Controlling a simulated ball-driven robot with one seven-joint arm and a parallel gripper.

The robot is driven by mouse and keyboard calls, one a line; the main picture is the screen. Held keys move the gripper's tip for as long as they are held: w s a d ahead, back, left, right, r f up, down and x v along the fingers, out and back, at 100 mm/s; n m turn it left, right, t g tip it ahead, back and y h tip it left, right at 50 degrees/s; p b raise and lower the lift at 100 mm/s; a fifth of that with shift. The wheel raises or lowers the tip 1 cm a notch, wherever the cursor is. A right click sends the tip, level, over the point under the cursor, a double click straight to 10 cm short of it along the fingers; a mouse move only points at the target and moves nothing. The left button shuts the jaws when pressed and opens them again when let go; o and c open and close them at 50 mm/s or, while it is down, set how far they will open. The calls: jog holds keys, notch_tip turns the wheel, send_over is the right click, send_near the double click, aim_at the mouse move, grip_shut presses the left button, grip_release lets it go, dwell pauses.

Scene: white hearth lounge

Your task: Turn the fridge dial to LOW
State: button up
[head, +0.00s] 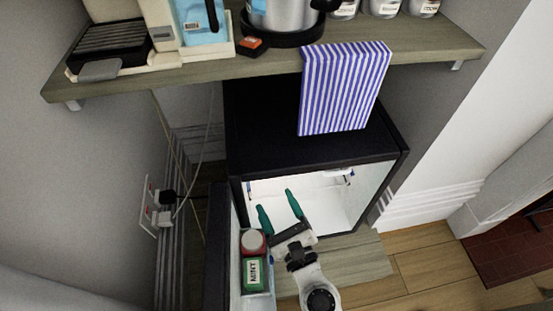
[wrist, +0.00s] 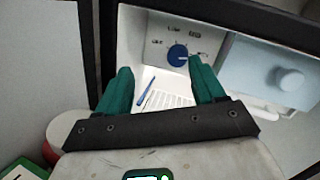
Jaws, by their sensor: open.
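The black fridge (head: 300,150) stands under the shelf with its door (head: 217,250) open to the left. In the wrist view a blue dial (wrist: 177,54) sits on a pale panel (wrist: 155,60) inside the fridge, with small labels around it. The labels are too small to read surely, and which one the dial points to is unclear. My gripper (head: 276,201) reaches into the fridge opening with its green fingers apart and empty.
A blue pen-like item (wrist: 146,93) and a white rack lie in the fridge. Door jars (head: 253,241) stand close left of my gripper. A striped towel (head: 340,85) hangs over the shelf edge.

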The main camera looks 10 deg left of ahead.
jog(key=w+a+f+m+t+h, duration=0.1)
jog(key=w+a+m+h, duration=0.2)
jog(key=w+m, duration=0.8)
jog(key=h, duration=0.2)
jog(key=shift+w+f+m+h, duration=0.25)
jog(key=shift+m+h, duration=0.05)
jog(key=shift+c, duration=0.3)
jog(key=c, duration=1)
